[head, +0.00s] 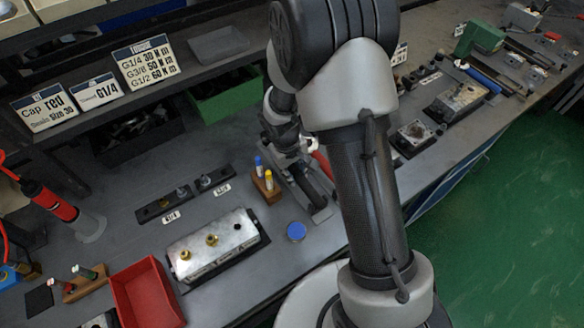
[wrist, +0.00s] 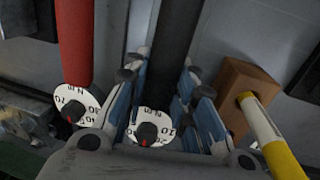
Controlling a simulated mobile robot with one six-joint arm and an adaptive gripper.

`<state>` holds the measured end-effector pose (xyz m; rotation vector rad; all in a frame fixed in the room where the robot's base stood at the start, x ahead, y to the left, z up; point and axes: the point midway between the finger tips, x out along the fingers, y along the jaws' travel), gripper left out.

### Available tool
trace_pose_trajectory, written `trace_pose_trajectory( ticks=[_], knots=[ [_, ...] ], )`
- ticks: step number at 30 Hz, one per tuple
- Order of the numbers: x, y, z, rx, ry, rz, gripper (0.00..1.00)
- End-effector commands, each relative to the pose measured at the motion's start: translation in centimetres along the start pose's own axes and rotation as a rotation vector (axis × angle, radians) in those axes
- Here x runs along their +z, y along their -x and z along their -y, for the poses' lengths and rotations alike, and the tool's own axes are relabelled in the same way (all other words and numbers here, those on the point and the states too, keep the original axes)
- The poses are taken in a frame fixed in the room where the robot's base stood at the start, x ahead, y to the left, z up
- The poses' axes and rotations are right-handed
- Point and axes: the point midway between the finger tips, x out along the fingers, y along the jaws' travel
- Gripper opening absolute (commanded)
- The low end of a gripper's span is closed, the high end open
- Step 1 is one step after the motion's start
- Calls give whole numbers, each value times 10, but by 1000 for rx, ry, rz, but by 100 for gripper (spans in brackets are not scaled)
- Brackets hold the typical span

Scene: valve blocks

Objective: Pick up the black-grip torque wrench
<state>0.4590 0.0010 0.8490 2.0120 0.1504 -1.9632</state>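The black-grip torque wrench (wrist: 175,55) runs up the middle of the wrist view, with its round white dial (wrist: 152,127) at the near end. In the head view its dark grip (head: 312,186) lies in a grey holder on the bench. My gripper (wrist: 163,78) is open, with one blue-padded finger on each side of the black grip. A gap shows on the left of the grip; contact on the right I cannot tell. The red-grip wrench (wrist: 75,45) lies beside it on the left. In the head view my arm hides part of the gripper and the red wrench (head: 322,163).
A wooden block (head: 266,187) with yellow and blue pens stands close beside the wrenches, and shows right of my fingers in the wrist view (wrist: 238,85). A blue cap (head: 296,231), a metal valve block (head: 212,243) and a red bin (head: 147,295) are nearer the front.

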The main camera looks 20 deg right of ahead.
Motion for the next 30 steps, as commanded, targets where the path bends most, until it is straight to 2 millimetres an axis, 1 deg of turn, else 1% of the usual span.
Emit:
trace_pose_trajectory(
  ticks=[1,9,23,26,30],
  knots=[
    [0,0,0,0,0,0,18],
    [0,0,0,0,0,0,0],
    [-1,1,0,1,0,-2,0],
    [-1,4,-1,1,0,-3,0],
    [-1,16,-3,1,-1,-4,0]
  ],
)
